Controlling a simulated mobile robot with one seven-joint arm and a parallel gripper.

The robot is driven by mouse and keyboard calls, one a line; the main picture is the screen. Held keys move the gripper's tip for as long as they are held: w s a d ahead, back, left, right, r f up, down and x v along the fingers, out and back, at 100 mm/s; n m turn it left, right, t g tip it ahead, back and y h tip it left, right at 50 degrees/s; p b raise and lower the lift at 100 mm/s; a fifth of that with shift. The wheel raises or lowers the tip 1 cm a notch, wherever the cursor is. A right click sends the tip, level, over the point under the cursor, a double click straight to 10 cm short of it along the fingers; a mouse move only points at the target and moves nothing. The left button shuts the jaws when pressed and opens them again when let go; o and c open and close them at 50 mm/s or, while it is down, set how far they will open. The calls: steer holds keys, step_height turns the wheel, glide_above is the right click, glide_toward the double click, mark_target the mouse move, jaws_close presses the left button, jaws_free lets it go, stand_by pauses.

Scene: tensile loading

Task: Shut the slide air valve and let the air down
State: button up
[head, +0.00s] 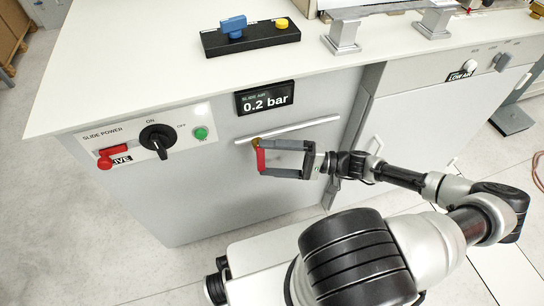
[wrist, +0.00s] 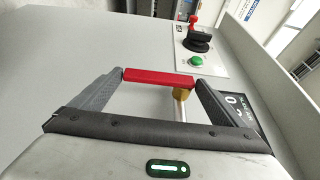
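The slide air valve has a brass body (head: 256,141) at the left end of a silver pipe (head: 290,130) on the cabinet front. Its red lever (head: 261,158) hangs down, across the pipe's line. The display (head: 265,98) above reads 0.2 bar. My gripper (head: 262,159) is at the lever, fingers spread wide. In the wrist view the red lever (wrist: 160,77) lies lengthwise across the gap between the fingertips (wrist: 158,78), with the brass body (wrist: 181,94) beside it. The lever's ends are close to both fingertips; I cannot tell whether they touch.
A slide power panel (head: 185,113) with a black knob (head: 158,139), green lamp (head: 201,134) and red lever handle (head: 112,156) is at left. A control box (head: 252,39) with blue and yellow parts stands on the white top. Floor at left is clear.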

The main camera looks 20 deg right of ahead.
steer(key=shift+o, duration=0.3)
steer(key=shift+d, duration=0.15)
steer(key=p+v, duration=0.1)
steer(key=v, duration=1.6)
